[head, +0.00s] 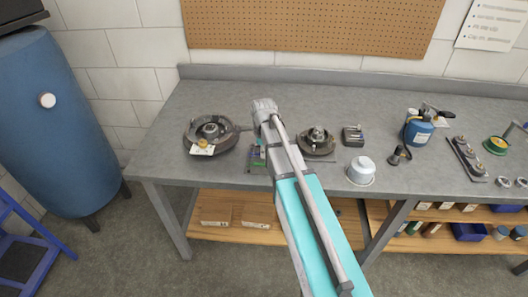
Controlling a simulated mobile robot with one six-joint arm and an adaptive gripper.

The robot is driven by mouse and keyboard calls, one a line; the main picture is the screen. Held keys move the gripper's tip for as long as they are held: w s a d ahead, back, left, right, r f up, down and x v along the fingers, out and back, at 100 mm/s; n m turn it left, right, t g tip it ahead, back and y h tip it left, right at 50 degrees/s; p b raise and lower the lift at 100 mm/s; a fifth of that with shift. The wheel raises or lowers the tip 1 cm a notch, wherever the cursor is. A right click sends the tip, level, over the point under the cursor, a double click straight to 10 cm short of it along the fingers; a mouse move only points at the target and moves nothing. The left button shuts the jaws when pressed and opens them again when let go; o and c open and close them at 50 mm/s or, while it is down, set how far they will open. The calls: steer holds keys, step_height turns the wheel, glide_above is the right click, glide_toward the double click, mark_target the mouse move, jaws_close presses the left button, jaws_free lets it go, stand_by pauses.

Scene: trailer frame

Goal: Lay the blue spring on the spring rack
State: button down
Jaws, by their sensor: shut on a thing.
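My arm reaches up over the workbench from the bottom of the head view. My gripper (264,106) is at its far end, over the bench left of the middle. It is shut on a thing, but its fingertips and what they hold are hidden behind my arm. The blue spring cannot be made out. A small item with green and purplish parts (257,157) shows at the left edge of my arm. It may be part of the spring rack, but my arm covers most of it.
On the grey bench (385,105), a brake drum assembly (211,132) stands left of my arm. A hub-like part (317,140), a small dark box (353,135), a white container (361,171) and a blue canister (418,130) stand to the right. The bench's back strip is clear.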

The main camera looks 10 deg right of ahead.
stand_by(0.4)
steer(key=c, duration=0.6)
jaws_free()
steer(key=shift+o, duration=0.2)
steer(key=c, duration=0.3)
steer(key=shift+r, duration=0.1)
steer(key=shift+r+p, duration=3.4)
steer(key=shift+p, duration=0.1)
steer(key=shift+s, duration=0.1)
